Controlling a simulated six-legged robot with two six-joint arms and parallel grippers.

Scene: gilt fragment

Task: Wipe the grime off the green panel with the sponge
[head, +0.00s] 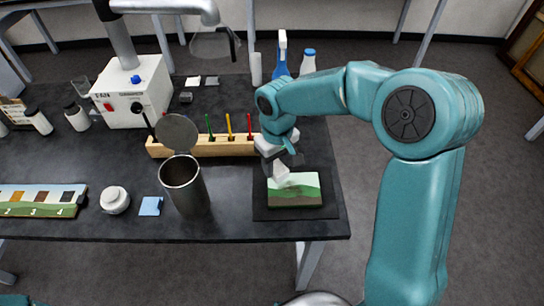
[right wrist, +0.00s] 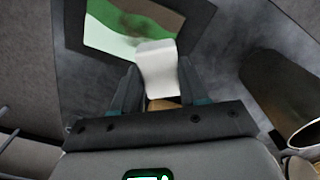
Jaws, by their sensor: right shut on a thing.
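The green panel (head: 305,198) lies flat on a dark mat (head: 333,212) at the right end of the bench. It has a pale upper band and green bands below. In the right wrist view the panel (right wrist: 104,38) shows a dark brown smudge beside the green. My right gripper (head: 281,163) is above the panel's upper left part, shut on the white sponge (head: 287,180). In the right wrist view the sponge (right wrist: 158,68) sits between both fingers, its tip over the panel's edge. I cannot tell whether it touches. My left gripper is not in view.
A metal canister (head: 185,190) with its lid raised stands left of the mat. A wooden rack (head: 215,147) with coloured tools lies behind. A blue square (head: 150,206), a white jar (head: 115,200) and a sample strip (head: 40,198) lie left. Bottles (head: 308,62) stand at the back.

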